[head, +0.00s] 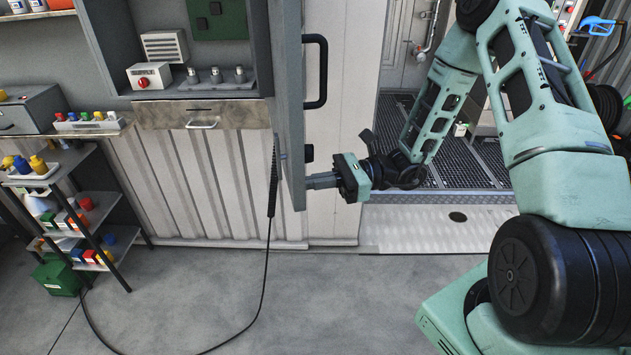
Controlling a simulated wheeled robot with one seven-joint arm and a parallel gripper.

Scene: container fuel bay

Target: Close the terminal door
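The grey terminal door (289,120) stands open at the right side of the terminal cabinet (90,45), swung out toward me and seen nearly edge-on. Its black bar handle (318,72) is on the face turned to the right. A small dark knob (309,153) shows lower on the door. My gripper (311,182) is at the lower part of the door, on its right side, with its fingers pointing left at the door face. I cannot tell whether the fingertips touch it. The fingers overlap in this view, so their opening is not clear.
A black cable (266,270) hangs by the door and runs over the floor. A drawer (200,114) sits below the cabinet. A shelf rack (75,215) with bottles stands at left. Floor before the door is otherwise clear. A grated doorway (475,150) lies behind my arm.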

